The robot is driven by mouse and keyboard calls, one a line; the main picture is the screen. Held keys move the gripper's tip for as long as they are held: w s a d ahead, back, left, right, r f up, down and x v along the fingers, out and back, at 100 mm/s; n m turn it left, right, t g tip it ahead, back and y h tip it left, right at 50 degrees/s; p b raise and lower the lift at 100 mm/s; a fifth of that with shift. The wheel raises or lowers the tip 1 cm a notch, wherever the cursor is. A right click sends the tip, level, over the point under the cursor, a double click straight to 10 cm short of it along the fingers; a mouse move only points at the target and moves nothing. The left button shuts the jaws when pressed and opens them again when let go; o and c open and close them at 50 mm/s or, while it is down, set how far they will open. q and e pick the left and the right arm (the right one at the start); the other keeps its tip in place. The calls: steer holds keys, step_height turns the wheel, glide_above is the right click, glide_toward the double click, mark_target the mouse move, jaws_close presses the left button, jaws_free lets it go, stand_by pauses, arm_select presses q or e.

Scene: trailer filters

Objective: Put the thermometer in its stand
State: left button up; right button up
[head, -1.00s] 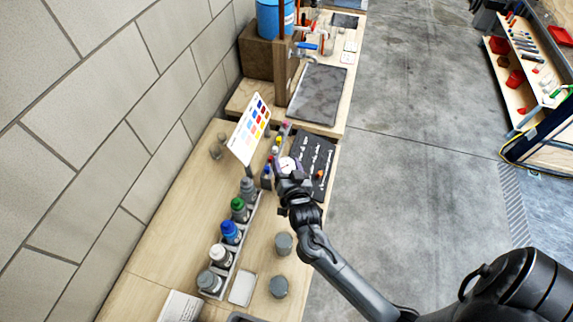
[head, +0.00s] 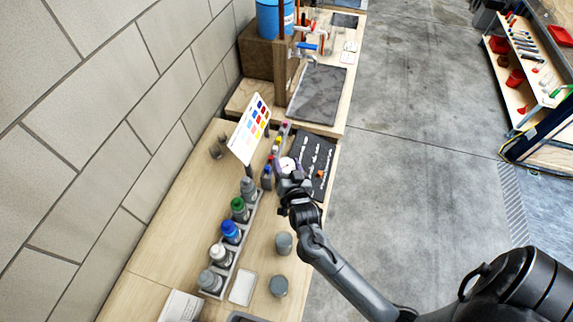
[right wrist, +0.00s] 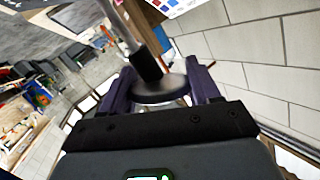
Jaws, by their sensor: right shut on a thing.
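The thermometer shows as a round white dial (head: 287,163) at the tip of my right gripper (head: 289,172) in the head view. In the right wrist view, the two purple fingers of my right gripper (right wrist: 161,84) are shut on the rim of the thermometer's round head (right wrist: 160,92). Its black collar and thin metal stem point away from the palm, up and left in that picture. The gripper holds it above the bench, between the colour card and the dark mat. I cannot pick out the thermometer's stand for sure. My left gripper is not in view.
A colour chart card (head: 250,129) stands left of the gripper. A rack of capped bottles (head: 231,232) runs along the bench in front of it. A dark mat (head: 308,176) with small tools lies to the right. Two grey cups (head: 281,265) stand nearer. The wall (head: 90,150) bounds the left.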

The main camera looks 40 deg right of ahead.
steer(key=shift+f, duration=0.2)
steer(key=shift+f+b, duration=0.7)
steer(key=shift+f, duration=0.2)
steer(key=shift+f+b, duration=0.65)
steer(key=shift+f, duration=0.3)
steer(key=shift+f+b, duration=0.75)
steer(key=shift+f, duration=0.35)
steer(key=shift+f+b, duration=0.65)
steer(key=shift+f, duration=0.4)
steer(key=o, duration=1.2)
steer(key=shift+o, duration=0.2)
